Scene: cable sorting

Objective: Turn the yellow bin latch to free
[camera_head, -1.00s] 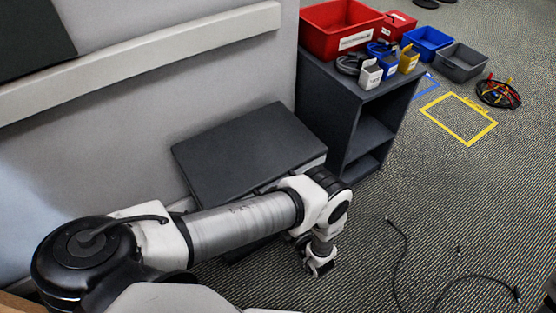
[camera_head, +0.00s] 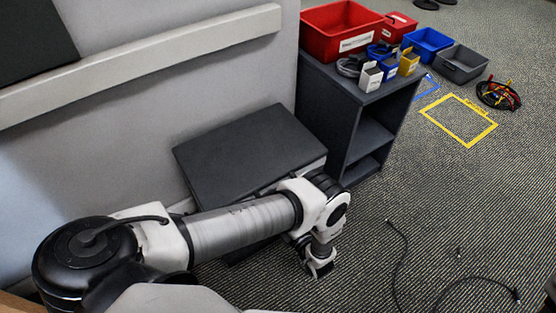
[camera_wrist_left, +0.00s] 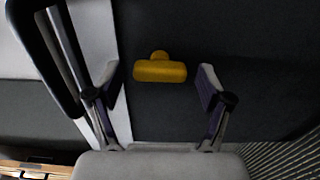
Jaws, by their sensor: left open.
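The yellow latch (camera_wrist_left: 160,70) shows in the left wrist view as a short rounded bar with a small knob above it, on a dark flat face. My left gripper (camera_wrist_left: 157,84) is open, with one finger on each side of the latch and a visible gap to both. It appears not to touch the latch, though the depth is hard to judge. In the head view my left gripper (camera_head: 320,268) points down beside the dark grey box with a flat lid (camera_head: 245,155). The latch is hidden in that view. My right gripper is not in view.
A dark shelf unit (camera_head: 325,110) stands behind the box, carrying a red bin (camera_head: 318,42) and small holders. Blue (camera_head: 428,40) and grey bins (camera_head: 460,62) stand on the floor beyond, near a yellow taped rectangle (camera_head: 440,127). Black cables (camera_head: 402,262) lie on the carpet at right.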

